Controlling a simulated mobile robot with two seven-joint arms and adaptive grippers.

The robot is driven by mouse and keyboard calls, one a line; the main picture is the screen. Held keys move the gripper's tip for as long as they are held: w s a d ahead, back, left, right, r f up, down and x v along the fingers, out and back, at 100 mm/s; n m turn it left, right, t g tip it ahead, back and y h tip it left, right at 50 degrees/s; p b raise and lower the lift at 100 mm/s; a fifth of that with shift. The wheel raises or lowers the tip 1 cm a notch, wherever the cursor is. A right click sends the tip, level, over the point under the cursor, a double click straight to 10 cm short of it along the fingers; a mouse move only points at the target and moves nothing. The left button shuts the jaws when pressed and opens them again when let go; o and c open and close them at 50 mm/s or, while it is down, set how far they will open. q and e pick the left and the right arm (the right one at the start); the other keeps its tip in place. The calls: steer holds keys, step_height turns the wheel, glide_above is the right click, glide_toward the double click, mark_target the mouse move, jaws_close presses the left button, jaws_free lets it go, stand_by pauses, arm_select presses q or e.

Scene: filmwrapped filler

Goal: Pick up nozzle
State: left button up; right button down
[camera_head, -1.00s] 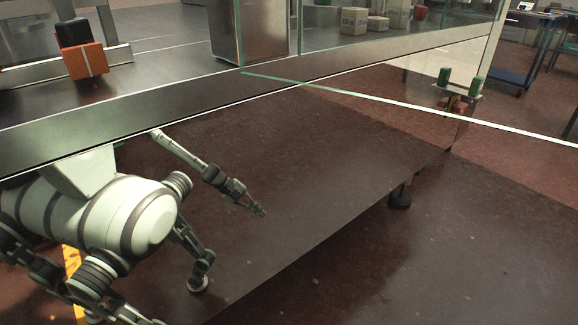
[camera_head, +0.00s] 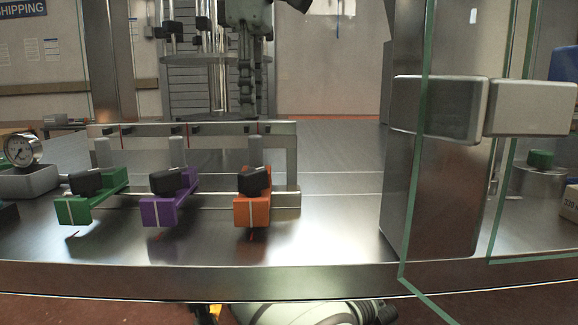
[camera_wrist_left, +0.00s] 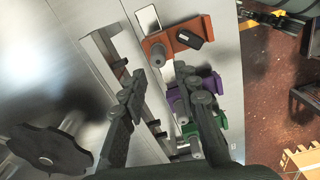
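Three coloured blocks with black knobs hang on a metal rack: green (camera_head: 90,205), purple (camera_head: 168,205) and orange (camera_head: 252,207). Which part is the nozzle, I cannot tell. In the left wrist view the orange block (camera_wrist_left: 182,38) is uppermost, with the purple (camera_wrist_left: 207,88) and green (camera_wrist_left: 208,124) below, partly covered by a finger. My left gripper (camera_head: 248,112) points down from the top, appearing behind the rack in the head view. In the left wrist view its fingers (camera_wrist_left: 157,72) are apart and empty, over the rack near the orange block's grey stem. My right gripper is not in view.
The rack (camera_head: 285,150) stands on a steel table (camera_head: 335,235). A pressure gauge (camera_head: 22,150) is at the left. A steel column (camera_head: 440,200) and green-edged glass panels stand at the right. The table is clear between rack and column.

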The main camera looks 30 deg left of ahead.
mark_target(257, 165)
arm_select(q)
step_height(257, 165, down, 8)
steer(key=shift+w+d+r, duration=0.1)
steer(key=shift+w+r, duration=0.05)
steer(key=shift+r, duration=0.1)
jaws_close()
